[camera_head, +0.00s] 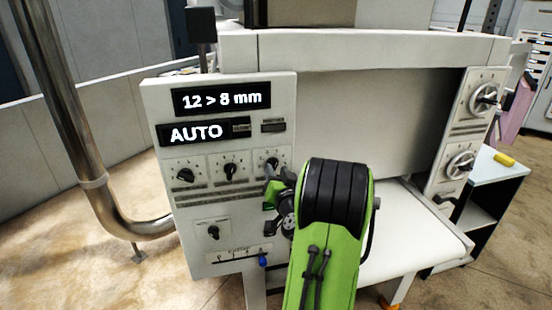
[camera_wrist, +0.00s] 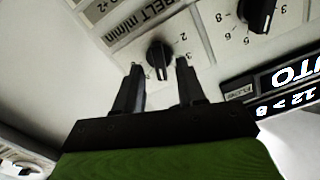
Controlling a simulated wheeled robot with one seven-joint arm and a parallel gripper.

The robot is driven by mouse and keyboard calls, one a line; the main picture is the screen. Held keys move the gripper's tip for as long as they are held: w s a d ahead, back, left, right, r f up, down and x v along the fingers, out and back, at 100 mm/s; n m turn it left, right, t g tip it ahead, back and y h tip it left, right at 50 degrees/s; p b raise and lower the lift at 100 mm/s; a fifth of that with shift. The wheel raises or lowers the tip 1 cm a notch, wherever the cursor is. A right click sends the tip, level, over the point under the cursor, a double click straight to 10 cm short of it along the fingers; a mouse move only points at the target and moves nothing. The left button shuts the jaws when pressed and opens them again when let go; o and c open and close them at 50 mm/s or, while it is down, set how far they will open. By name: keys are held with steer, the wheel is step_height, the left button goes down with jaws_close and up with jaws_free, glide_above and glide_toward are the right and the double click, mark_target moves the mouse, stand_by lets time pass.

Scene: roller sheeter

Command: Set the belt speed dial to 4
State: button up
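The belt speed dial (camera_wrist: 160,54) is a black knob on the white panel, beside the printed label "BELT m/min" in the wrist view. The numbers 2 and 3 show to its right there; I cannot read its setting for sure. In the head view the dial (camera_head: 272,163) is the rightmost of the upper row, partly hidden by my gripper. My gripper (camera_wrist: 160,66) is open, one finger on each side of the knob's near end in the picture. I see gaps between knob and fingers. In the head view my gripper (camera_head: 273,187) is just below the dial.
Two similar dials (camera_head: 230,171) (camera_head: 185,175) sit to the left. Displays above read "12 > 8 mm" (camera_head: 221,99) and "AUTO" (camera_head: 196,132). Below are a smaller knob (camera_head: 213,232) and a slider with a blue handle (camera_head: 263,261). More dials (camera_head: 484,98) are on the right post.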

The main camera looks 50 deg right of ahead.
steer(key=shift+w+d, duration=0.4)
steer(key=shift+w, duration=0.1)
jaws_close()
steer(key=shift+f+n+b, duration=0.1)
steer(key=shift+n+b, duration=0.3)
steer(key=shift+b, duration=0.2)
steer(key=n+b, duration=0.7)
steer(key=b, duration=0.5)
steer(key=shift+b, duration=0.3)
jaws_free()
